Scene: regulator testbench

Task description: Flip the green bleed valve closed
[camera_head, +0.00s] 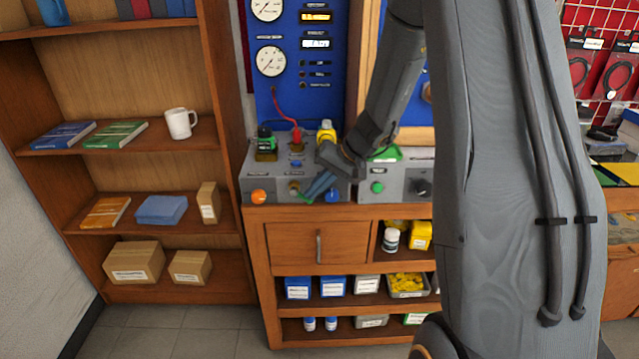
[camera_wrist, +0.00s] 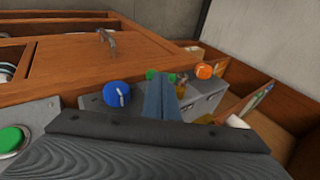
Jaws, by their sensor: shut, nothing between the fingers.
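The green bleed valve handle (camera_head: 305,198) shows as a small green piece low on the front of the grey regulator box (camera_head: 272,182), between an orange knob and a blue knob. In the wrist view the green handle (camera_wrist: 152,74) shows beside the fingertips, partly hidden behind them. My gripper (camera_head: 312,194) is shut and empty, its blue-grey fingers pointing down and left at the valve. In the wrist view my gripper (camera_wrist: 162,82) has its tips at or very near the handle. I cannot tell whether they touch it, and the handle's exact angle is unclear.
The orange knob (camera_head: 258,196) is left of the valve and the blue knob (camera_head: 332,195) is close on the right. A brass fitting (camera_head: 294,187) is just above it. A second grey box with a green button (camera_head: 377,187) stands to the right. The wooden bench drawer (camera_head: 318,244) is below.

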